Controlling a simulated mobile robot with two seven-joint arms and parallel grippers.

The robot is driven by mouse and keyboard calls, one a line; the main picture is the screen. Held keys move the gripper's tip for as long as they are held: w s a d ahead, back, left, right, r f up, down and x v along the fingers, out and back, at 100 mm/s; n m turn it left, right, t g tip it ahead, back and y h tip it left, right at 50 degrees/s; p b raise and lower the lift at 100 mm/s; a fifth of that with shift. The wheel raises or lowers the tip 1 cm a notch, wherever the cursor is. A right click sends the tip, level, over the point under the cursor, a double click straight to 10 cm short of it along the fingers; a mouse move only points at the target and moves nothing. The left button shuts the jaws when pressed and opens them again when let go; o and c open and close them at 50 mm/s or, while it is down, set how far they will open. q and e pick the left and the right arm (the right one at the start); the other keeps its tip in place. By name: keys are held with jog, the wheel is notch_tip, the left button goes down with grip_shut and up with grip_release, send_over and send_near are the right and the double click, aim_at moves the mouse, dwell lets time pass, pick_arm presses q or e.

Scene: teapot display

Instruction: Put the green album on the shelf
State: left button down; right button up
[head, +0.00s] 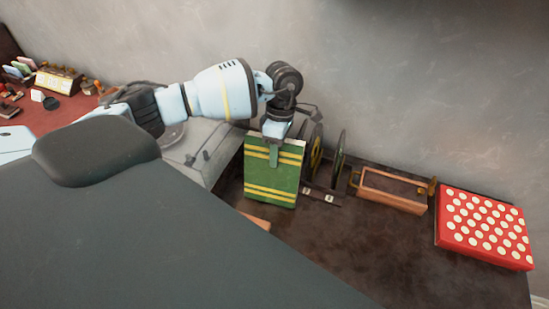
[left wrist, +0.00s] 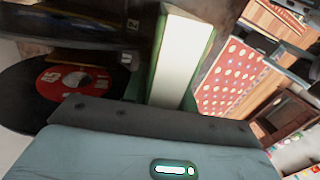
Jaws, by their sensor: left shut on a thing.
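The green album (head: 272,185), with yellow stripes, hangs roughly upright over the left part of the dark brown surface (head: 350,245) in the head view. My left gripper (head: 274,153) is shut on its top edge from above. In the left wrist view the album (left wrist: 178,62) shows edge-on, with a white side between green covers, beyond the gripper's dark part. I cannot tell whether its lower edge touches the surface. No separate shelf is clearly identifiable. My right gripper is not in view.
Right of the album stand upright discs in a dark rack (head: 328,198), also a black record with a red label (left wrist: 75,82). Farther right are an open wooden frame (head: 392,202) and a red, white-dotted box (head: 484,228). A grey-white case (head: 205,155) stands left.

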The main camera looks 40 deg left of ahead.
pick_arm(q)
jog(key=shift+w+r, duration=0.1)
dwell(0.4)
